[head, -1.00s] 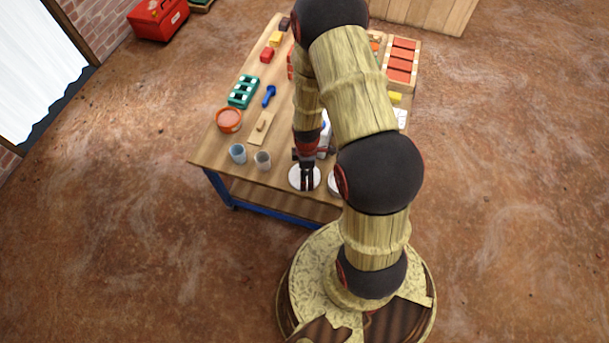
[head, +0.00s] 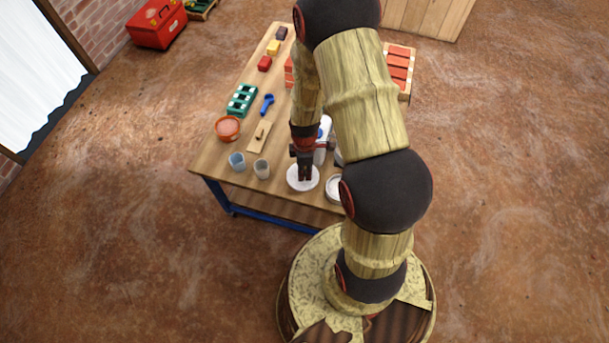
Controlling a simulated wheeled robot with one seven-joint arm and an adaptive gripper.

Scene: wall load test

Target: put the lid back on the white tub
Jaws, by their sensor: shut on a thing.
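My gripper (head: 304,175) is shut on the white round lid (head: 293,183), gripping it near its middle from above. The lid is at the near edge of the table, and I cannot tell whether it touches the tabletop or hangs a little above it. The white tub (head: 333,190) stands just to the right of the lid, with its round rim showing. My own arm covers the tub's right side. Lid and tub look apart.
On the wooden table (head: 215,152), a blue-grey cup (head: 237,161) and a pale cup (head: 262,169) stand left of the lid. A white bottle (head: 323,135) stands close behind my gripper. An orange bowl (head: 228,128) and a wooden float (head: 260,136) lie farther left.

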